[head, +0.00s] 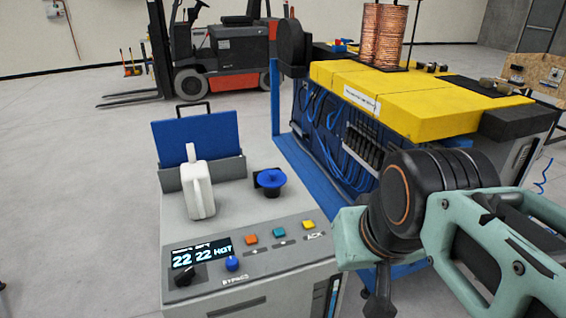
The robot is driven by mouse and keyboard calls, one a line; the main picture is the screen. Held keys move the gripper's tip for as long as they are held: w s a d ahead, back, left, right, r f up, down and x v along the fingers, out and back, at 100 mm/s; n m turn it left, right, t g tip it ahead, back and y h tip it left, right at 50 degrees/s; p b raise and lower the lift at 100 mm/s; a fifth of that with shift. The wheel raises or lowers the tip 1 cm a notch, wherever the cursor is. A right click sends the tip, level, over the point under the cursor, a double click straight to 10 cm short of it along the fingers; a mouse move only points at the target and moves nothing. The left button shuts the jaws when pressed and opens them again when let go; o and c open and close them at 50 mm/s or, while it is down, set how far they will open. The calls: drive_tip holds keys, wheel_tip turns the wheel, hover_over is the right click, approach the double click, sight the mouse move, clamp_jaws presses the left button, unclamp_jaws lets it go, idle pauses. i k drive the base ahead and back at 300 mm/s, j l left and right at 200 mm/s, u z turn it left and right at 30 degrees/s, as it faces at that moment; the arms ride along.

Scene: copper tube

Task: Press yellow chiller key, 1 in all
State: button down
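The chiller's grey panel (263,262) stands at the lower middle of the head view. On it sit three square keys in a row: an orange-red key (251,239) at left, a teal key (279,232) in the middle and a yellow-orange key (308,226) at right, above the label ACK. My arm comes in from the right, with its wrist just right of the panel. A dark part at its lower end, which seems to be my gripper (380,292), is right of and nearer than the keys, apart from them. Its fingers cannot be made out.
The panel also bears a lit display (202,253) reading "22 22 HOT", a black knob (185,274), a blue knob (232,264), a white jug-like container (200,190) and a blue-topped fitting (269,179). A yellow-topped bench (420,95) with copper coils (384,36) stands behind.

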sight(309, 225)
drive_tip(key=i+l+u, duration=0.15)
drive_tip(key=l, duration=0.3)
drive_tip(key=i+l+u, duration=0.2)
drive_tip(key=l, duration=0.25)
drive_tip(key=l+u, duration=0.15)
drive_tip(key=l, duration=0.3)
drive_tip(key=k+l+z, duration=0.2)
drive_tip(key=l, duration=0.2)
drive_tip(key=j+z, duration=0.15)
drive_tip(key=i+j+u, duration=0.1)
drive_tip(key=i+u, duration=0.15)
drive_tip(key=u, duration=0.15)
